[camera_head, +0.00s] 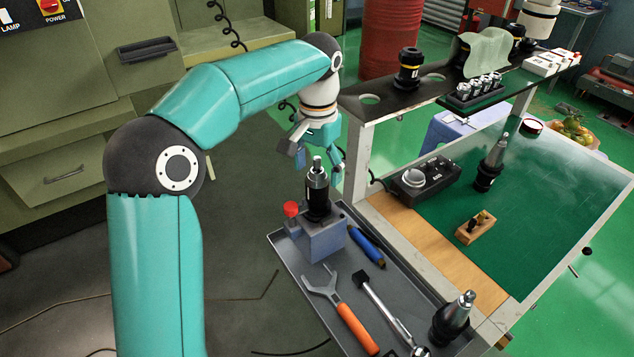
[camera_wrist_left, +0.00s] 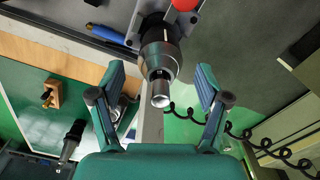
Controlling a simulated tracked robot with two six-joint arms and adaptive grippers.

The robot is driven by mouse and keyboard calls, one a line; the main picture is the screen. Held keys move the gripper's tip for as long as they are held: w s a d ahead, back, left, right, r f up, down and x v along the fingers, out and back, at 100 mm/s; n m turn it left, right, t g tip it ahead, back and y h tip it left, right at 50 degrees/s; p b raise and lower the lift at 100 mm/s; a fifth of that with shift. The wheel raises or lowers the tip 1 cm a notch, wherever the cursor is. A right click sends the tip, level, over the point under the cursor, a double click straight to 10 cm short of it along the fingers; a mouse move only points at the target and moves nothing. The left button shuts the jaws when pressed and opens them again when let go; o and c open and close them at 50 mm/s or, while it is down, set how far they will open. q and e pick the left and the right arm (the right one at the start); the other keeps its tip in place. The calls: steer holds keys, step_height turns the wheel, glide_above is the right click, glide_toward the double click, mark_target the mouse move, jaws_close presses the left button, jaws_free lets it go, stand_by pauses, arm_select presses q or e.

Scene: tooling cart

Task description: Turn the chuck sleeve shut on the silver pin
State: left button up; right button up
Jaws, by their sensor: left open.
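The chuck stands upright in a grey holding block (camera_head: 323,241) with a red knob, at the tray's far end. Its dark sleeve (camera_head: 317,190) narrows to metal at the top, and the silver pin (camera_head: 317,163) sticks up from it. In the left wrist view the sleeve (camera_wrist_left: 160,55) and the pin (camera_wrist_left: 160,95) point towards the camera. My left gripper (camera_head: 320,160) is open at the top of the chuck. In the wrist view its fingers (camera_wrist_left: 160,80) stand on either side of the chuck and pin, with a gap on both sides. My right gripper is not in view.
The grey tray (camera_head: 293,262) also holds a blue-handled tool (camera_head: 366,246), an orange-handled wrench (camera_head: 340,308) and a ratchet (camera_head: 385,308). Another tool holder (camera_head: 452,319) stands at the right. The green-topped cart (camera_head: 555,190) and its raised black shelf (camera_head: 385,100) lie to the right.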

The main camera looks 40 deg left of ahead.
mark_target(318, 179)
arm_select(q)
steer(key=shift+f, duration=1.65)
steer(key=c, duration=1)
steer(key=shift+a, duration=0.1)
steer(key=shift+c, duration=0.8)
steer(key=shift+r+m, duration=0.1)
steer(key=shift+m, duration=0.2)
